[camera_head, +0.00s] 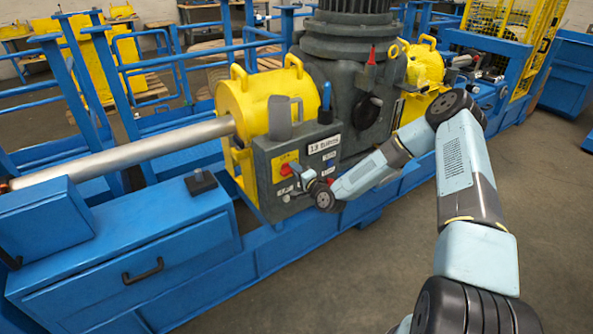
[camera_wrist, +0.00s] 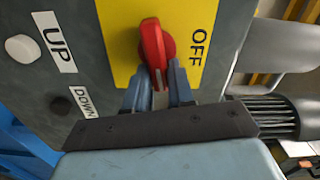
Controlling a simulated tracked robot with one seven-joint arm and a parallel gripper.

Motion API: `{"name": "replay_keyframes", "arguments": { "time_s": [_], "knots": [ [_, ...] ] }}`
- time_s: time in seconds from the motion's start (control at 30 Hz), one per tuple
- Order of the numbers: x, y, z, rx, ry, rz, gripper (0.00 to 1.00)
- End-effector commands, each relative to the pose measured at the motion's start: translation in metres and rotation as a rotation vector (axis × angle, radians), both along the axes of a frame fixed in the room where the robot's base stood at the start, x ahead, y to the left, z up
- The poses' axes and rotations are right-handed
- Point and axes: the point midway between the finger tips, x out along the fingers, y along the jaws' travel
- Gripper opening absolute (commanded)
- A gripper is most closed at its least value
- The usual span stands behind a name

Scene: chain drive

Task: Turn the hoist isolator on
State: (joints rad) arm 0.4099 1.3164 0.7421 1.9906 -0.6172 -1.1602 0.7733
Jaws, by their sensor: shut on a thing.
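The hoist isolator is a red rotary handle (camera_wrist: 152,42) on a yellow plate (camera_wrist: 118,35), on the front of a dark grey control box (camera_head: 265,160). In the wrist view, the handle runs roughly up and down the picture. The word OFF stands to its right on the plate; no ON label shows. My gripper (camera_wrist: 158,80) is shut on the lower end of the handle, one blue-grey finger on each side. In the head view, my gripper (camera_head: 298,184) is at the box front and partly covers the isolator plate (camera_head: 285,166).
A white button (camera_wrist: 22,48) labelled UP and a black button (camera_wrist: 60,105) labelled DOWN are left of the plate in the wrist view. A grey handle-like part (camera_head: 284,117) rises from the box top. A yellow housing (camera_head: 255,93) stands behind. Floor at right is open.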

Motion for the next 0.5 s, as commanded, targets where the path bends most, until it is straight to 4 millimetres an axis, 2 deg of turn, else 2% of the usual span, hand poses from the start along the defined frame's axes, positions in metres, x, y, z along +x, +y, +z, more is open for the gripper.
{"name": "replay_keyframes", "arguments": {
  "time_s": [0.03, 0.5],
  "knots": [
    [0.0034, -0.0058, -0.0034, 0.022, 0.019, -0.012, 0.0],
    [0.0029, -0.0031, -0.0059, 0.161, 0.113, -0.008, 0.0]
  ]
}}
